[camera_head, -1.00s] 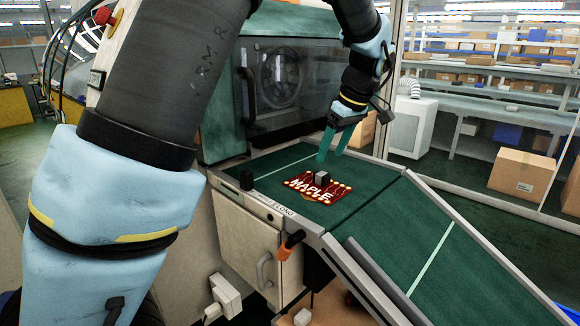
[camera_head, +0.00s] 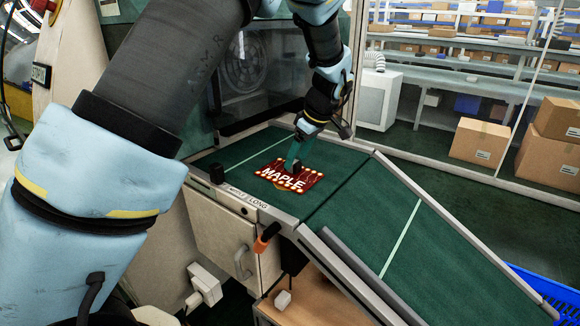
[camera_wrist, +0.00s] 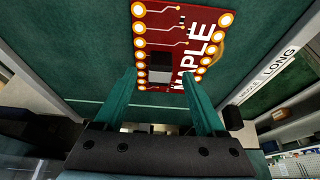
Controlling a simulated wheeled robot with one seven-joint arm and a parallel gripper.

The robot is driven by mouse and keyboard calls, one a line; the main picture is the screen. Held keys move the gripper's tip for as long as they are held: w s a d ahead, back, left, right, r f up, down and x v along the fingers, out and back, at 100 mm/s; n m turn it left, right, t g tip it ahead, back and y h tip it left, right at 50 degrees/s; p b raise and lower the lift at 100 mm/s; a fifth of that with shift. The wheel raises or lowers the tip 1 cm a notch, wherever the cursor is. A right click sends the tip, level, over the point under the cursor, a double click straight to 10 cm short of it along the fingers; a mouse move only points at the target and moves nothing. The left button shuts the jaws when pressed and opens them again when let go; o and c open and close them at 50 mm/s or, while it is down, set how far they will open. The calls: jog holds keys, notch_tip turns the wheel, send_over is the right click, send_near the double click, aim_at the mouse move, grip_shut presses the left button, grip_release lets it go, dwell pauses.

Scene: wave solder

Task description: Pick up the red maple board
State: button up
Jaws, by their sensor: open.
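The red maple board (camera_head: 287,177) lies flat on the green surface of the machine's bench. It has white "MAPLE" lettering, gold pads along its edges and a dark block on top. In the wrist view the board (camera_wrist: 178,28) lies ahead of the fingers, with its grey block (camera_wrist: 160,66) between them. My gripper (camera_head: 294,158) is over the board's far part, pointing down. In the wrist view my gripper (camera_wrist: 160,75) has its two green fingers apart, one on each side of the block. I cannot tell whether the fingertips touch the board or block.
The green bench surface (camera_head: 232,155) around the board is clear. A sloping green chute (camera_head: 400,225) with raised side rails runs down to the right. A dark knob (camera_head: 216,173) stands at the bench's left edge. The windowed machine (camera_head: 250,75) rises behind.

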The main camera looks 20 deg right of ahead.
jog(key=shift+w+a+f, duration=0.1)
jog(key=shift+w+f, duration=0.05)
jog(key=shift+f, duration=0.45)
grip_shut()
dwell(0.4)
